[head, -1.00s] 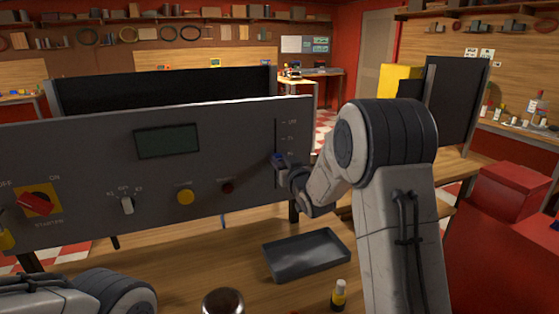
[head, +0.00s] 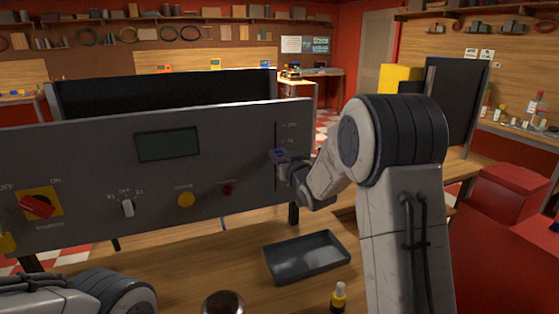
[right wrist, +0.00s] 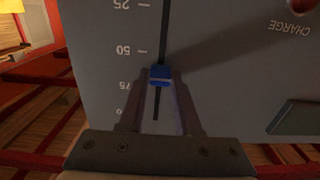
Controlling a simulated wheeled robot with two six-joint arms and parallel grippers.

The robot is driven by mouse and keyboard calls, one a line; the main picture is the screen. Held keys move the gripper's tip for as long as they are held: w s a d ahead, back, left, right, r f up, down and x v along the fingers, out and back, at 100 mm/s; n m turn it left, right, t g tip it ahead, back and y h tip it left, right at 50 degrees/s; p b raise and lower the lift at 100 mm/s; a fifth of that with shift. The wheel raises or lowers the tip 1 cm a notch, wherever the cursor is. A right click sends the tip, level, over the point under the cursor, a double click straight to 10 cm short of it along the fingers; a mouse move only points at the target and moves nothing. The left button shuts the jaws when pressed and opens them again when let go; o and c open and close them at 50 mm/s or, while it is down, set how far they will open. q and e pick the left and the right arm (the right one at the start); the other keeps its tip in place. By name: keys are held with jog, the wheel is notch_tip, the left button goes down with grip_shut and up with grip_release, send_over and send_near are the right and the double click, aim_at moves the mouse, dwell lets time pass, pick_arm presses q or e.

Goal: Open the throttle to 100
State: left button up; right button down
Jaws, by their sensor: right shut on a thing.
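The throttle is a blue slider knob (head: 277,153) on a vertical slot at the right end of the grey panel (head: 95,160). My right gripper (head: 284,157) is shut on it. In the right wrist view, where the scale is upside down, the blue knob (right wrist: 159,76) sits between my fingertips (right wrist: 160,80), level with the stretch between the 50 and 75 marks. The slot runs on beyond it toward the end mark, of which only a zero shows.
The panel also carries a dark display (head: 167,144), a red starter switch (head: 37,206), a small selector, a yellow button (head: 186,200) and a red button (head: 228,190). A dark tray (head: 306,257) and a small bottle (head: 339,296) stand on the bench in front.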

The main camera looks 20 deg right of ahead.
aim_at(275, 124)
notch_tip(275, 124, up, 8)
jog(key=shift+f+p, duration=0.2)
jog(key=shift+p, duration=0.7)
jog(key=shift+r, duration=0.3)
jog(key=c, duration=0.6)
grip_release()
jog(key=shift+f, duration=0.1)
jog(key=shift+s, duration=0.1)
